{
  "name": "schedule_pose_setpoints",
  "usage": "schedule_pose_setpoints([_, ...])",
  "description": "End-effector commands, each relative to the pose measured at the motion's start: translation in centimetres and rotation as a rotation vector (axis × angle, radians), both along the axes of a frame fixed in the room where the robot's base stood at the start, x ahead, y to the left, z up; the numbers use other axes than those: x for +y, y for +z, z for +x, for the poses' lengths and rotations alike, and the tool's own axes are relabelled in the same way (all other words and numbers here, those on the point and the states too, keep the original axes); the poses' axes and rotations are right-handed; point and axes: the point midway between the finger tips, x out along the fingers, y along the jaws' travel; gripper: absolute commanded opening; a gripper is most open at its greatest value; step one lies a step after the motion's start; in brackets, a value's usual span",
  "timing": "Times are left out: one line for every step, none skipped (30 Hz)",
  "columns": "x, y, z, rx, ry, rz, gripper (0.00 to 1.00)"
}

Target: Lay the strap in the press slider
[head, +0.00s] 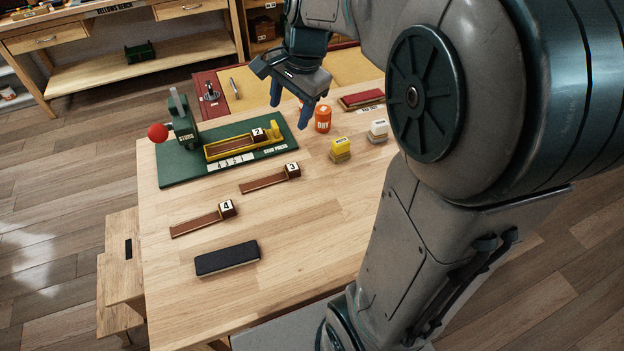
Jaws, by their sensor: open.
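The green press (169,172) stands at the back left of the wooden table, with a red ball on its lever. Its yellow slider (211,154) lies on the green base, and a brown strap with a block marked 2 (257,135) lies in it. A strap with a block marked 3 (265,183) and a strap with a block marked 4 (197,224) lie on the bare table in front. My gripper (291,101) is open, with its blue fingers pointing down over the back of the table, right of the press. I see nothing between the fingers.
A dark block (227,259) lies near the front. An orange jar marked DRY (322,119), a yellow-topped block (341,147), a white-topped block (378,131) and a red book-like item (361,100) are at right. The table's middle is clear. My arm hides the right side.

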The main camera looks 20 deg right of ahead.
Motion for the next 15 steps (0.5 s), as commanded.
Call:
schedule_pose_setpoints([0.4,0.1,-2.1,-0.032,0.108,-0.03,0.57])
schedule_pose_setpoints([0.6,0.0,-3.2,-0.048,0.176,-0.053,0.57])
schedule_pose_setpoints([0.9,-0.1,-4.7,-0.068,0.268,-0.084,0.57])
schedule_pose_setpoints([1.0,-0.3,-5.8,-0.085,0.336,-0.108,0.57])
schedule_pose_setpoints([1.2,-0.5,-6.9,-0.098,0.407,-0.134,0.57])
schedule_pose_setpoints([1.5,-0.8,-8.3,-0.117,0.495,-0.169,0.57])
schedule_pose_setpoints([1.6,-1.1,-9.3,-0.129,0.56,-0.197,0.57])
schedule_pose_setpoints([1.7,-1.4,-10.2,-0.14,0.622,-0.222,0.57])
schedule_pose_setpoints([1.8,-1.8,-11.3,-0.151,0.701,-0.257,0.57])
schedule_pose_setpoints([1.9,-2.1,-12.1,-0.16,0.752,-0.281,0.57])
schedule_pose_setpoints([1.9,-2.4,-12.8,-0.166,0.802,-0.304,0.57])
schedule_pose_setpoints([2.0,-2.8,-13.7,-0.172,0.861,-0.332,0.57])
schedule_pose_setpoints([2.0,-3.0,-14.2,-0.176,0.899,-0.349,0.57])
schedule_pose_setpoints([2.0,-3.3,-14.6,-0.179,0.931,-0.365,0.57])
schedule_pose_setpoints([2.0,-3.5,-15.1,-0.182,0.968,-0.382,0.57])
